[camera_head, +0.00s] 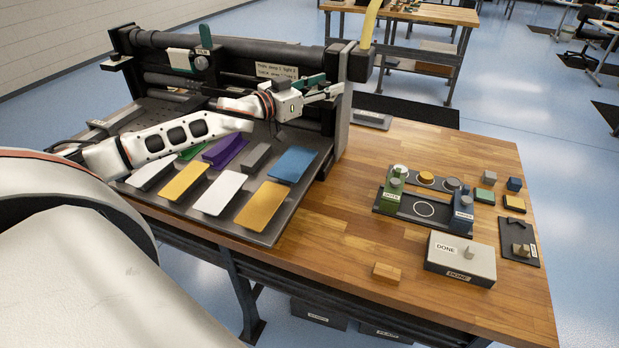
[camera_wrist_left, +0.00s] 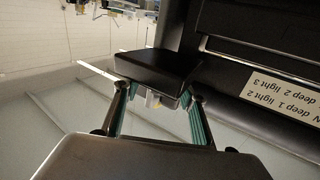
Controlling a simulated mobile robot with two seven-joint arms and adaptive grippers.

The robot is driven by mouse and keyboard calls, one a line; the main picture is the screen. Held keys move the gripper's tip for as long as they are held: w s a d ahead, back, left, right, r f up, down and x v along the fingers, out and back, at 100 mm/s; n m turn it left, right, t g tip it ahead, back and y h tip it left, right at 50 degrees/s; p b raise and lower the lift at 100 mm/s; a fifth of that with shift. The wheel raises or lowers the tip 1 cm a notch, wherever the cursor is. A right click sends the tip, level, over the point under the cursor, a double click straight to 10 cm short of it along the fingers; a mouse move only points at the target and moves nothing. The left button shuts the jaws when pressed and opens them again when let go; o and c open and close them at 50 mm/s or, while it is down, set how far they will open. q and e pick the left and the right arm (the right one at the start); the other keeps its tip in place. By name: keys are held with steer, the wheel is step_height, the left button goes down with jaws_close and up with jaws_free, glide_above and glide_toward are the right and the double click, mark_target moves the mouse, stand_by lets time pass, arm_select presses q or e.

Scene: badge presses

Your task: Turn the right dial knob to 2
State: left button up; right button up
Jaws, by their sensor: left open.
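My left gripper (camera_head: 328,92) is at the right end of the black press (camera_head: 250,50), beside a white label (camera_head: 277,72) on its beam. Its fingers are open. The label (camera_wrist_left: 270,100) also shows in the left wrist view. A similar grey knob (camera_head: 201,63) is on the press's left part.
Coloured plates, including a blue one (camera_head: 293,165) and a purple one (camera_head: 225,150), lie on the press bed under my left arm. A yellow handle (camera_head: 370,22) rises at the press's right end. A DONE box (camera_head: 460,262) and small blocks stand on the wooden table (camera_head: 350,215).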

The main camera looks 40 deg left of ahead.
arm_select(q)
steer(key=shift+n+t+y, duration=0.3)
steer(key=shift+n+y, duration=0.8)
steer(key=shift+y, duration=0.5)
steer(key=shift+r+n+y, duration=0.1)
steer(key=shift+n+y, duration=0.7)
steer(key=shift+y, duration=0.6)
arm_select(e)
steer(key=shift+r, duration=0.15)
